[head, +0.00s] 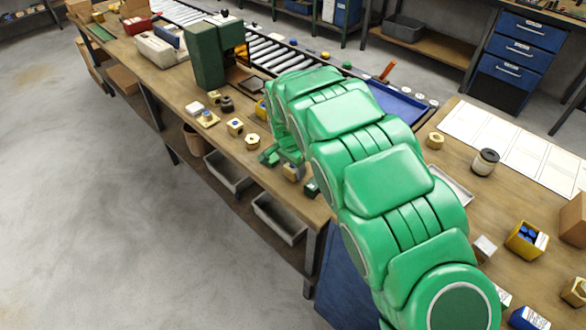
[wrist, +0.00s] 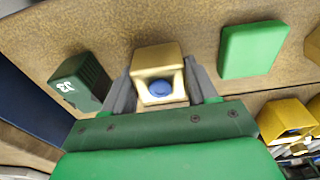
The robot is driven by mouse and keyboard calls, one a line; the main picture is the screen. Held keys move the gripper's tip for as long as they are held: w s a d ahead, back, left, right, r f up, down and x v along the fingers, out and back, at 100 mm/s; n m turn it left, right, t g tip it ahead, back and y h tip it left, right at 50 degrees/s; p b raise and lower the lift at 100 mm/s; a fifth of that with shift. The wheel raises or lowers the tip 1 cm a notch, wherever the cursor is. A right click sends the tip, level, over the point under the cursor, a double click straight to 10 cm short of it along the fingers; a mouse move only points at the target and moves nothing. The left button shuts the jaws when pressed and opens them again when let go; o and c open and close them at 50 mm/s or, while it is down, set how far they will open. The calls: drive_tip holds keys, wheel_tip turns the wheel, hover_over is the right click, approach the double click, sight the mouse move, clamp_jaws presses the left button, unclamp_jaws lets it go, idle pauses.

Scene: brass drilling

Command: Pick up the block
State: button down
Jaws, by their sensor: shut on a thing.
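The block is brass coloured with a round blue spot on its near face; it shows in the wrist view (wrist: 157,67) between the fingers. In the head view the block (head: 292,172) is a small piece partly hidden by my gripper (head: 290,170). My gripper, also seen in the wrist view (wrist: 162,85), is shut on the block, one dark finger on each side. I cannot tell whether the block touches the bench.
A dark green box (wrist: 82,82) stands close left of the fingers and a green block (wrist: 252,48) lies to the right. Several brass pieces, such as a hex nut (head: 252,141), sit along the bench (head: 190,128). A green machine (head: 207,52) stands farther back.

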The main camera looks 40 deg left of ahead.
wheel_tip(320, 180, up, 3)
drive_tip(key=shift+r, duration=0.2)
drive_tip(key=shift+s+d+r, duration=0.15)
drive_tip(key=shift+r, duration=0.1)
drive_tip(key=s+d+r, duration=0.7)
drive_tip(key=d+r, duration=0.2)
drive_tip(key=d, duration=0.2)
drive_tip(key=shift+s, duration=0.35)
drive_tip(key=shift+d+r, duration=0.1)
